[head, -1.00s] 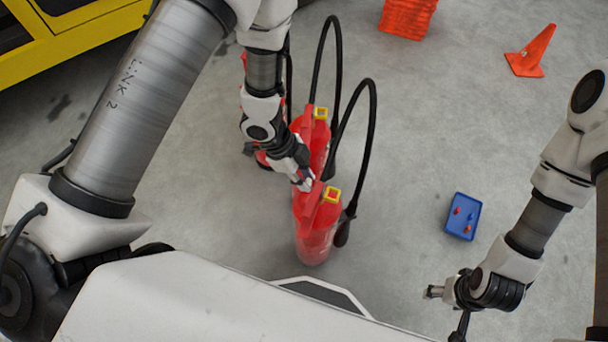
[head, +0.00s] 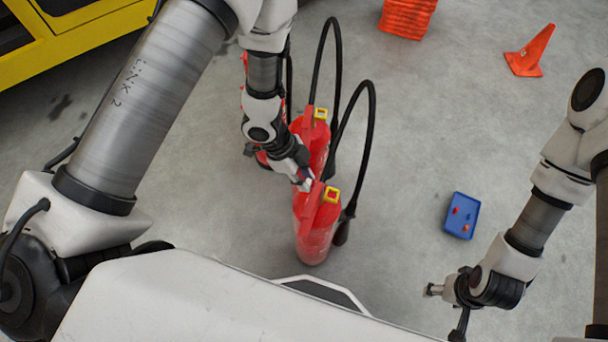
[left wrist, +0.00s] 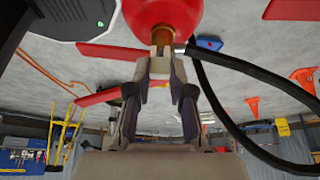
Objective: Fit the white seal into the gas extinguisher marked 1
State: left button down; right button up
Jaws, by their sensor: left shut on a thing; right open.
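No number is readable on either. My left gripper (head: 304,184) is at the near one's valve head, beside its red handle. In the left wrist view, the gripper (left wrist: 162,58) is shut on a small pale piece, apparently the white seal (left wrist: 161,50), mostly hidden by the fingers. It is just in front of the brass neck (left wrist: 162,36); whether it is inserted cannot be told. My right gripper (head: 432,291) is open and empty, far right of the extinguishers.
A blue tray (head: 460,230) with small red pieces lies on the floor to the right. An orange cone (head: 533,50) and orange stack (head: 407,16) are at the back. A yellow structure (head: 75,35) is at top left. Black hoses (head: 373,120) arch right of the extinguishers.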

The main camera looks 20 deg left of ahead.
pick_arm(q)
jog(key=shift+f, duration=0.1)
dwell(0.3)
jog(key=c, duration=1)
grip_release()
jog(key=shift+o, duration=0.2)
jog(key=v, duration=1.2)
